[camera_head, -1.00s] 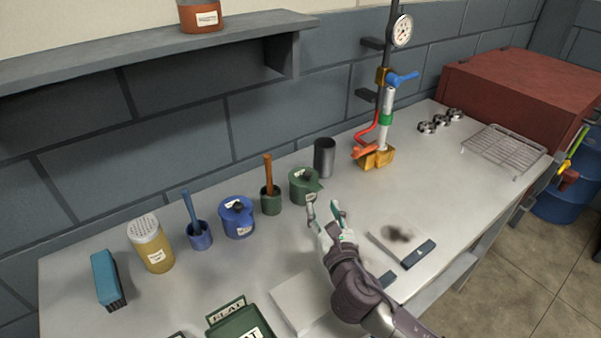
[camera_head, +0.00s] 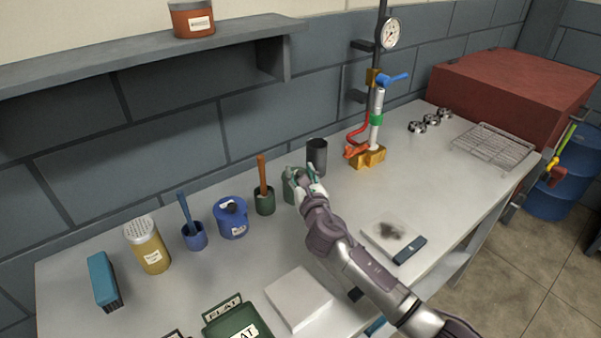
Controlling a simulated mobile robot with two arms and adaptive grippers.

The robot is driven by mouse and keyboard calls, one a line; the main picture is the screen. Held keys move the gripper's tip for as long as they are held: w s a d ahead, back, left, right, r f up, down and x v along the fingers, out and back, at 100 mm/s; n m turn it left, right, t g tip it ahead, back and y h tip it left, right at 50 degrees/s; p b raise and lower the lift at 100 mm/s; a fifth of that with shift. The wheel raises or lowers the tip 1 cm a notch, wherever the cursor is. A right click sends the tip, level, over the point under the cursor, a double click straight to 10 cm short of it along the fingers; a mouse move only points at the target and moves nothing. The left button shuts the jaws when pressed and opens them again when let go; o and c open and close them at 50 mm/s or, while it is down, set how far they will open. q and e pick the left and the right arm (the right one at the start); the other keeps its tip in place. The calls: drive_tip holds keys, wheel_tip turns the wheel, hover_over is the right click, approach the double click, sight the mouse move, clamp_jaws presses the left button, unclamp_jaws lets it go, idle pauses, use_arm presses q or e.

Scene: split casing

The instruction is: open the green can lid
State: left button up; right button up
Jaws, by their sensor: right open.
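The green can (camera_head: 289,190) stands on the grey bench, right of the small green pot (camera_head: 265,203) with a wooden handle in it. My right gripper (camera_head: 303,178) is at the can, in front of its right side and top, and hides most of it and its lid. The fingers look apart; I cannot tell whether they touch the lid. My left gripper is not in view.
A dark grey cup (camera_head: 317,157) stands close behind the gripper. A blue can (camera_head: 232,220) and a blue pot (camera_head: 195,238) stand to the left. A white block (camera_head: 299,298) and a flat plate (camera_head: 383,233) lie in front. The bench between the plate and the wire rack (camera_head: 494,147) is clear.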

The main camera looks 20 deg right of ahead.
drive_tip(key=shift+w, duration=0.15)
clamp_jaws()
idle(0.4)
